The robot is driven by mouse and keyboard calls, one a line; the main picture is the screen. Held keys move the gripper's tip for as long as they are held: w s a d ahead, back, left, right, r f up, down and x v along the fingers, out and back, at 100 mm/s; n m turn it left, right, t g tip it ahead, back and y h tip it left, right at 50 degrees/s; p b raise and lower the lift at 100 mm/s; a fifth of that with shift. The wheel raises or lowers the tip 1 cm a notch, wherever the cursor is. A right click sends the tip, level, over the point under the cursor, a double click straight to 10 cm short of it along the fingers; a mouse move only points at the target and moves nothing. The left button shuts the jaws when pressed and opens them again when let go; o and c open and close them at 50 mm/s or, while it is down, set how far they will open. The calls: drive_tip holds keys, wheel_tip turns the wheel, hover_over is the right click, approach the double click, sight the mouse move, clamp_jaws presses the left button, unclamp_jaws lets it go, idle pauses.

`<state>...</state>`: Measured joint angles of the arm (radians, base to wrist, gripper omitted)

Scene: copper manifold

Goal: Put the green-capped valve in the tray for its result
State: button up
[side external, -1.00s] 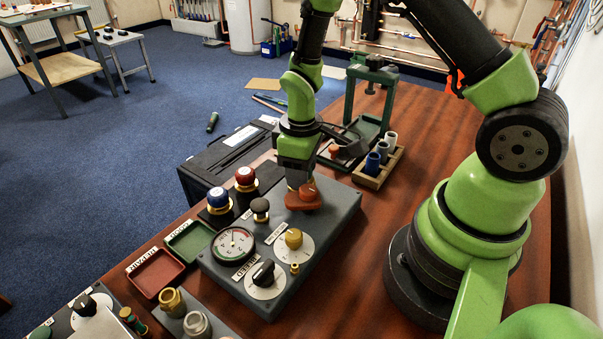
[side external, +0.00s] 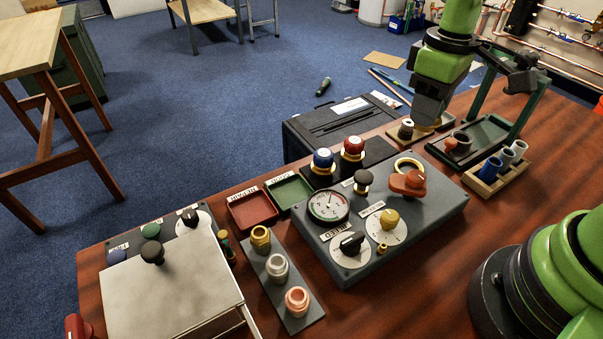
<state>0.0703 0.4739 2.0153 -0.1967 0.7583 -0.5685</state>
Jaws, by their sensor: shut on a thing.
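My gripper (side external: 427,122) is at the back of the table, low beside a dark knob with a pale top (side external: 405,129). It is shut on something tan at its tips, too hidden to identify. I cannot make out a green-capped valve clearly. A blue-capped valve (side external: 323,160) and a red-capped valve (side external: 353,147) stand upright on a black stand (side external: 383,150), whose right end looks bare.
The grey test panel (side external: 450,205) carries a gauge (side external: 328,205), knobs, an orange handle (side external: 410,182) and a brass ring (side external: 408,165). A green press frame (side external: 520,112) and wooden tube rack (side external: 493,180) stand right. Brass, silver and copper fittings (side external: 278,268) stand in front.

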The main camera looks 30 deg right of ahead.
drive_tip(key=w+a, duration=0.5)
drive_tip(key=w, duration=0.1)
drive_tip(key=m, duration=0.1)
hover_over(253, 211)
wheel_tip(253, 211, down, 4)
wheel_tip(253, 211, down, 9)
drive_tip(key=shift+f, duration=0.2)
drive_tip(key=o, duration=1.1)
drive_tip(key=shift+f, duration=0.1)
drive_tip(key=shift+c, duration=0.2)
wheel_tip(253, 211, up, 12)
